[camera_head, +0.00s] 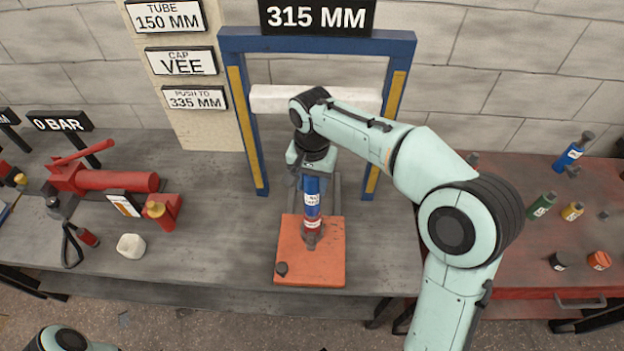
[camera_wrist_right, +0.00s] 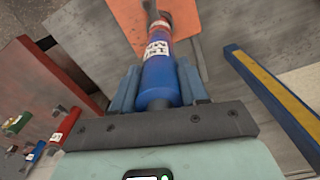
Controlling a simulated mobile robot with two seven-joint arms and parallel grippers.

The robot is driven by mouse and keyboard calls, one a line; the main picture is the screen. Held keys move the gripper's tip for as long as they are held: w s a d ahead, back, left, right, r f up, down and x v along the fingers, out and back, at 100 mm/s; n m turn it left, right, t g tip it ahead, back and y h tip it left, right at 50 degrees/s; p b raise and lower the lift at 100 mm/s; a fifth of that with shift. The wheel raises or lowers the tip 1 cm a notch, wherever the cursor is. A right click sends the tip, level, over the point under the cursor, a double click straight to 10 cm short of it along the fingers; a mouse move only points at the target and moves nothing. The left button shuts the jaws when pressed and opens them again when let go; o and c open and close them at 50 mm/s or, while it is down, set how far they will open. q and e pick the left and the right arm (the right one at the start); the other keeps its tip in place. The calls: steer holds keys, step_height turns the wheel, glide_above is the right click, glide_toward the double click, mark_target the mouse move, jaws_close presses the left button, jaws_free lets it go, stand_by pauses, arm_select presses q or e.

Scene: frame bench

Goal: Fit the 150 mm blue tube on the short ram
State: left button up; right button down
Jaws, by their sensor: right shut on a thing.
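The blue tube (camera_head: 312,187), with a white label, stands roughly upright in the middle of the frame bench. My right gripper (camera_head: 312,175) is shut on it from above. The short ram (camera_head: 312,240), a red body with a pale label, stands on the orange plate (camera_head: 287,255) directly below and in line with the tube. In the right wrist view the blue tube (camera_wrist_right: 160,75) lies between the fingers, with the red ram (camera_wrist_right: 154,18) beyond its far end. I cannot tell whether the tube sits over the ram's top or only meets it. My left gripper is out of view.
A blue frame (camera_head: 245,120) with a white crossbeam (camera_head: 275,98) rises behind the tube. A red hand pump (camera_head: 115,181) and a white cup (camera_head: 131,246) stand left. The red table (camera_head: 520,260) at right holds several coloured parts.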

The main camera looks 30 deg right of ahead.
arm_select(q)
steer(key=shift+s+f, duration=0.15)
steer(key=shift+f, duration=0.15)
arm_select(e)
steer(key=shift+f, duration=0.45)
steer(key=c, duration=0.5)
jaws_free()
steer(key=shift+r, duration=0.1)
step_height(320, 180, up, 13)
steer(key=shift+r+p, duration=0.15)
steer(key=shift+p, duration=1.1)
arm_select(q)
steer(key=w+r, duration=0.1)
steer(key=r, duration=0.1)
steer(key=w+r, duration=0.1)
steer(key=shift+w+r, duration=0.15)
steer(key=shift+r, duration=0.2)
